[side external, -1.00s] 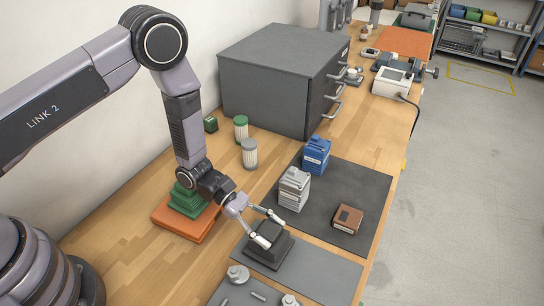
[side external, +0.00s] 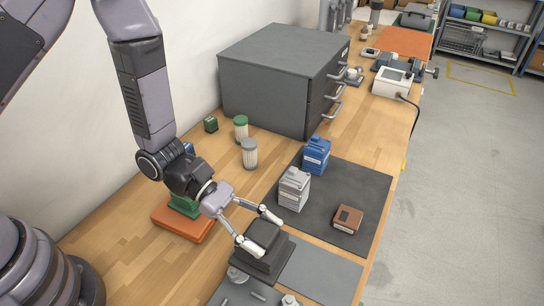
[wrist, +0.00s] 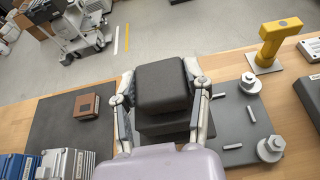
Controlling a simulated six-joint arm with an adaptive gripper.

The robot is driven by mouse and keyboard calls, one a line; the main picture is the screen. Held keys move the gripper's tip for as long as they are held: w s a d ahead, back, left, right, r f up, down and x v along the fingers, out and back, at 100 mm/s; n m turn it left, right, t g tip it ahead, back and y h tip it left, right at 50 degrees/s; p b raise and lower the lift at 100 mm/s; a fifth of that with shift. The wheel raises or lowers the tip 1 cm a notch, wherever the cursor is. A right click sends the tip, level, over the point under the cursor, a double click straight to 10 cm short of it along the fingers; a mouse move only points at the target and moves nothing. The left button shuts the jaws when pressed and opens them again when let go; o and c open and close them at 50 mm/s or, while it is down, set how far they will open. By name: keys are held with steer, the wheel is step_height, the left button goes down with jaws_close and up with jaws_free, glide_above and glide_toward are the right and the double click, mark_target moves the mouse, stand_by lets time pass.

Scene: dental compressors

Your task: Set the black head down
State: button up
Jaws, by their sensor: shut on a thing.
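The black head (side external: 263,240) is a dark block with a wider stepped base. My gripper (side external: 258,233) is shut on it, with one finger on either side of its upper block. The head is upright, near the left end of a grey mat (side external: 322,268), and appears slightly raised; the gap beneath it is hard to tell. In the wrist view the head (wrist: 162,84) fills the space between the fingers of my gripper (wrist: 160,78). Its underside is hidden.
A grey plate with bolts and pins (side external: 237,292) lies close in front. Beyond are a dark mat (side external: 335,210) with a grey canister (side external: 293,190), a blue canister (side external: 316,155) and a brown box (side external: 347,218). A green stack on an orange base (side external: 180,222) stands left.

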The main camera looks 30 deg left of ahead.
steer(key=shift+w+d+f, duration=1.35)
steer(key=shift+d+f, duration=0.35)
steer(key=shift+f, duration=0.35)
steer(key=shift+w+d+f, duration=1.35)
steer(key=shift+d+f, duration=0.4)
steer(key=shift+f, duration=0.35)
steer(key=shift+w+d+f, duration=1.35)
steer(key=shift+d+f, duration=0.35)
steer(key=shift+f, duration=0.35)
steer(key=shift+f, duration=0.1)
steer(key=o, duration=1.2)
steer(key=shift+f, duration=0.1)
steer(key=shift+o, duration=0.2)
